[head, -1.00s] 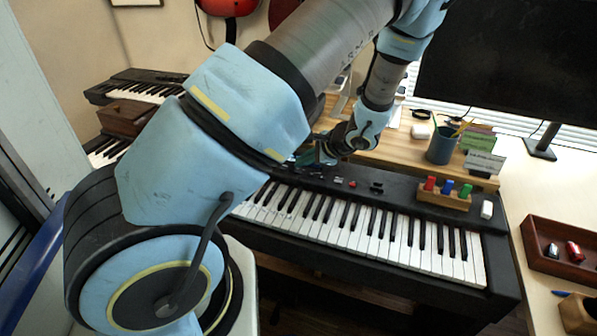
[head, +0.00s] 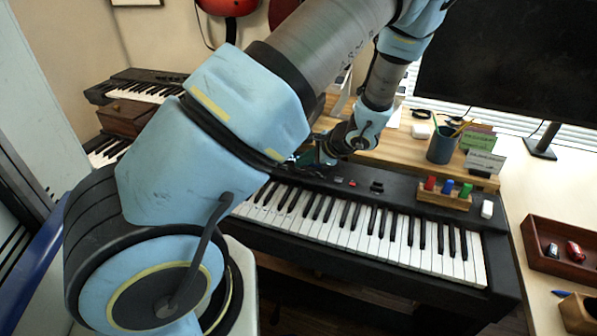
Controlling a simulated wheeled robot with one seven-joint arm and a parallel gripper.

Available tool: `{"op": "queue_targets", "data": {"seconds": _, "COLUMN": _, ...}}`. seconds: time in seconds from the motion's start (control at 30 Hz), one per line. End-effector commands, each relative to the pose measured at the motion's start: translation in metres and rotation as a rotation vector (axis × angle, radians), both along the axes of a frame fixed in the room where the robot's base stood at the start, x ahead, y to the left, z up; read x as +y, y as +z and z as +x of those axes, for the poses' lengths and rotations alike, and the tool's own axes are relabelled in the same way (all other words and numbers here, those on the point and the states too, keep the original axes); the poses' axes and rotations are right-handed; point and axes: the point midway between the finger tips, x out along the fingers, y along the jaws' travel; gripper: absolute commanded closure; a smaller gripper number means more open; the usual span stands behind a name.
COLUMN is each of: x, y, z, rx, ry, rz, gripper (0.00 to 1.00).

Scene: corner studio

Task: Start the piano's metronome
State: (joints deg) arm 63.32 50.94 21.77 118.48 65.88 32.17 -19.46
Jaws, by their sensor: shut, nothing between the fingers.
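The piano (head: 340,226) is a black keyboard with white and black keys, in the middle of the head view. Its top panel carries a small red button (head: 351,183) and a small dark control (head: 377,187) beside it. I cannot tell which control belongs to the metronome. My gripper (head: 306,160) is shut and empty, over the left part of the panel, left of the red button. My wrist and arm hide part of the panel, and I cannot tell whether the fingertips touch it.
A wooden block with red, blue and green pieces (head: 444,194) and a white item (head: 487,209) sit on the piano's right end. Behind stand a pen cup (head: 442,145) and a monitor (head: 500,65). A red-brown tray (head: 565,248) lies right. Other keyboards (head: 140,88) stand at left.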

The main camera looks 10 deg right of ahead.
Motion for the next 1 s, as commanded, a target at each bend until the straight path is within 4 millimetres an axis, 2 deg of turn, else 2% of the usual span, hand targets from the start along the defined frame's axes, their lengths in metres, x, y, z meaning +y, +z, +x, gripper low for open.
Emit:
{"op": "queue_targets", "data": {"seconds": 0.2, "x": 0.0000, "y": -0.0081, "z": -0.0001, "rx": 0.000, "ry": 0.000, "rz": 0.000, "gripper": 1.00}}
{"op": "queue_targets", "data": {"seconds": 1.0, "x": 0.0001, "y": -0.0116, "z": -0.0001, "rx": 0.000, "ry": 0.001, "rz": -0.001, "gripper": 1.00}}
